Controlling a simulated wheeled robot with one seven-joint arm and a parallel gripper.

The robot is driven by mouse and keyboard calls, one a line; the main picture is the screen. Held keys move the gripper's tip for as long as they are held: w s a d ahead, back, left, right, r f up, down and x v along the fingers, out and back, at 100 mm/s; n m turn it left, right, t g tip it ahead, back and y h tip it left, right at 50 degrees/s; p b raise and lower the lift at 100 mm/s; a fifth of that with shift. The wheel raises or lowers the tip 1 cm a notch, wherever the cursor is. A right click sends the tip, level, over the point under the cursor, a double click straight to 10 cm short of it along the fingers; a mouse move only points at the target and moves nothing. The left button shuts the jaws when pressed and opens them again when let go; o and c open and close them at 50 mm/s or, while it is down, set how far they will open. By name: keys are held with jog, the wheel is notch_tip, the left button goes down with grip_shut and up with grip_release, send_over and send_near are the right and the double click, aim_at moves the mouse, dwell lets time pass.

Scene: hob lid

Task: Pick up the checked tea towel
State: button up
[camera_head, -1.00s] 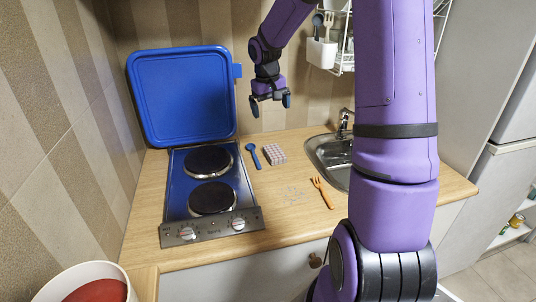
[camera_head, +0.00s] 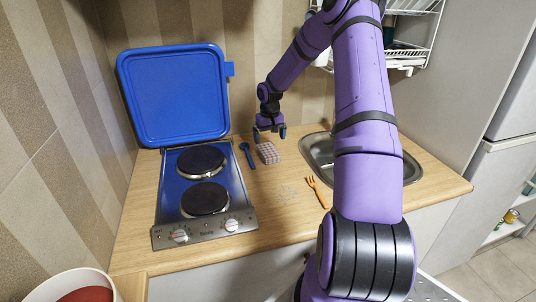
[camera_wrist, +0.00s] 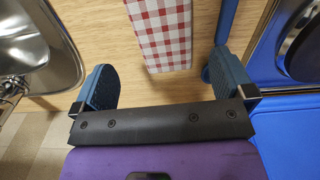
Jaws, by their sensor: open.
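The checked tea towel (camera_head: 268,153) is a small folded red-and-white block lying on the wooden worktop, between the blue spoon and the sink. In the wrist view the towel (camera_wrist: 164,30) shows at the top, ahead of and between my fingers. My gripper (camera_head: 270,132) is open and empty just behind the towel in the head view, low over the worktop. In the wrist view my gripper (camera_wrist: 163,88) has its two blue-padded fingers wide apart, wider than the towel. The towel's far end is cut off by the frame there.
A blue spoon (camera_head: 246,155) lies close left of the towel, beside the hob (camera_head: 204,190) with its raised blue lid (camera_head: 174,97). The sink (camera_head: 320,152) is to the right. An orange fork (camera_head: 317,192) lies in front. A wire rack (camera_head: 410,55) hangs above the sink.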

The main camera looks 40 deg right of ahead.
aim_at(268, 150)
jog(key=shift+w+a+f, duration=0.1)
jog(key=shift+f, duration=1.65)
jog(key=shift+w+a+f, duration=0.1)
jog(key=shift+f, duration=1.6)
jog(key=c, duration=1)
jog(key=shift+r, duration=0.8)
notch_tip(268, 150, up, 2)
jog(key=shift+r, duration=0.1)
jog(key=s+a, duration=0.2)
jog(key=s, duration=0.2)
jog(key=s+a, duration=0.3)
jog(key=s, duration=0.2)
jog(key=s+a+r, duration=0.1)
jog(key=s+a, duration=0.1)
jog(key=s, duration=0.3)
jog(key=shift+s+a+r, duration=0.1)
jog(key=shift+a, duration=0.2)
